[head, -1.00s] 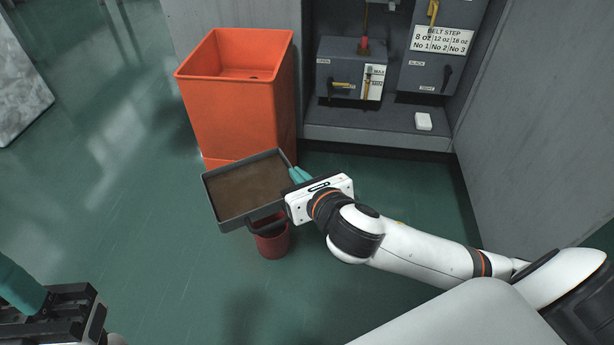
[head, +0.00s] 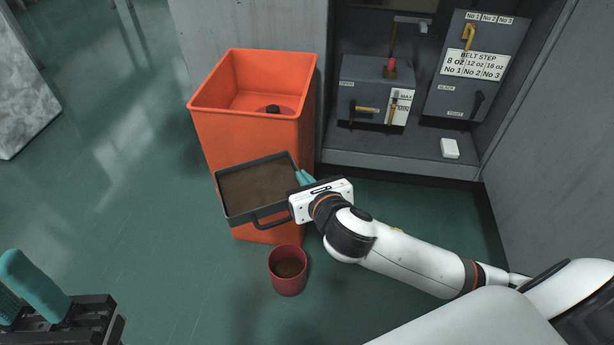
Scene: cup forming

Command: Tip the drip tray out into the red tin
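The drip tray (head: 258,190) is a dark grey rectangular pan with a brown layer over its floor and a loop handle on its near side. It is in the air in front of the orange bin, looking roughly level. My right gripper (head: 304,178) is shut on its right edge with teal fingers; the grip itself is partly hidden. The red tin (head: 288,283) stands upright on the floor, below and slightly right of the tray, with something brown inside. My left gripper (head: 22,287) is at the lower left, empty, its teal fingers apart, far from tray and tin.
A tall orange bin (head: 250,120) stands right behind the tray, with a red, dark-knobbed thing (head: 273,108) inside. A grey machine (head: 378,95) with levers sits in an alcove at the back right, a white block (head: 450,148) on its ledge. The green floor (head: 130,200) at left is clear.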

